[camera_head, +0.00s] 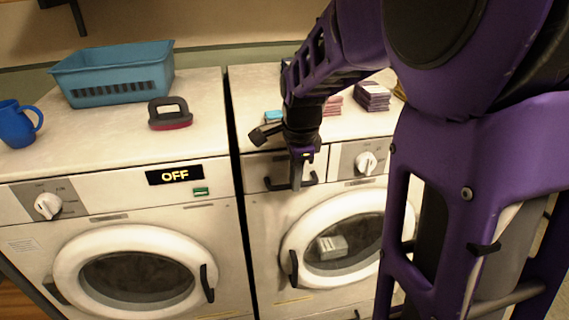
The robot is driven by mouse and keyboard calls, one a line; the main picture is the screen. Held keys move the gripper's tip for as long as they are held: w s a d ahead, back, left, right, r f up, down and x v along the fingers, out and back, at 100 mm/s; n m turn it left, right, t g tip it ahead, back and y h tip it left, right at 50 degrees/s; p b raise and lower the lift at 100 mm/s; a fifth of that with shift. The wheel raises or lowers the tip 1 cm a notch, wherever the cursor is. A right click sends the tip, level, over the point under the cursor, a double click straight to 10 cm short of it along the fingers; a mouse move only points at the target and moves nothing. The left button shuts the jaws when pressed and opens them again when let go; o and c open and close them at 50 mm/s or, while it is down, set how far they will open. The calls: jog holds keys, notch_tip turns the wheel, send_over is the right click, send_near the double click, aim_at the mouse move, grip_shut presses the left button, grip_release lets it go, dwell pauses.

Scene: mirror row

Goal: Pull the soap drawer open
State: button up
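The drawer front looks flush with the machine. My gripper (297,184) points down in front of the drawer, with its tips at the handle. The fingers overlap in this view and cover part of the handle. I cannot tell whether they are apart, or whether they touch or grip it.
The right machine's round door (300,228) is below, with a pale item behind its glass. A left machine (112,190) stands beside it with an OFF sign. On top are a blue basket (115,92), blue mug (16,126), brush (170,120) and purple stack (372,98).

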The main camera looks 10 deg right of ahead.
grip_shut()
dwell(0.8)
jog(key=shift+s, duration=0.1)
